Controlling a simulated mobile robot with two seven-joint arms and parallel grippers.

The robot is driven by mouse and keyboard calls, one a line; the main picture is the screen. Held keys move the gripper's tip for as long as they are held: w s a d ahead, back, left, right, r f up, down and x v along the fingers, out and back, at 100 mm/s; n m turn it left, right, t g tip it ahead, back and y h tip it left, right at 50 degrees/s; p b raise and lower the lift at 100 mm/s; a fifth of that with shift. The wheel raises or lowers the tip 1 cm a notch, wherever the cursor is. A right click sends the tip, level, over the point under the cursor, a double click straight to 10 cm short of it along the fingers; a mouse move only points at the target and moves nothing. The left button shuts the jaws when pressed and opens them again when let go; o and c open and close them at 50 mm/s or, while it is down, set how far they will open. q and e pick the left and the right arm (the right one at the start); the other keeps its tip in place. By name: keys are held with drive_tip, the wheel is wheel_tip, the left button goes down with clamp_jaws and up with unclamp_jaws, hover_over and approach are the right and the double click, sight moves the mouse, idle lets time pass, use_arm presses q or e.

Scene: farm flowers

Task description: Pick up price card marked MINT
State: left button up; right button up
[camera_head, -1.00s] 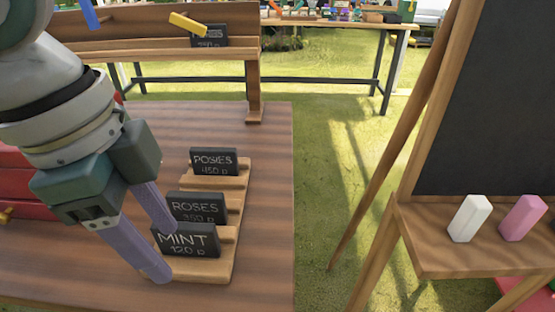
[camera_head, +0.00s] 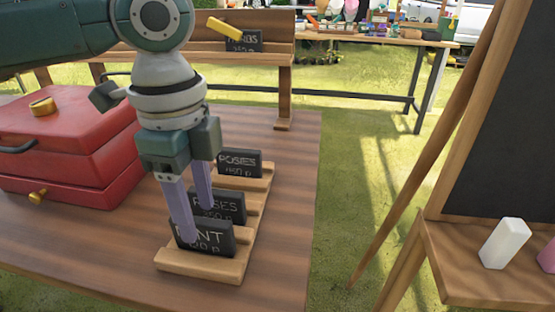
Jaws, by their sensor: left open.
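The black price card marked MINT (camera_head: 215,241) stands in the front slot of a stepped wooden holder (camera_head: 222,271) on the table. My left gripper (camera_head: 199,222) points down at it with fingers apart. One finger overlaps the left part of the MINT card in the head view, and the other is farther back, in front of the ROSES card (camera_head: 233,205). I cannot tell whether the fingers touch the card. The POSIES card (camera_head: 240,162) stands in the rear slot. My right gripper is not in view.
A red box (camera_head: 70,150) with brass knobs is left on the table. A wooden rack (camera_head: 190,62) with another card stands behind. An easel with a blackboard (camera_head: 505,150) stands right, a white chalk piece (camera_head: 505,243) on its ledge. Grass lies between.

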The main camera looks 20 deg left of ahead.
use_arm(q)
drive_tip(key=shift+f, duration=0.65)
clamp_jaws()
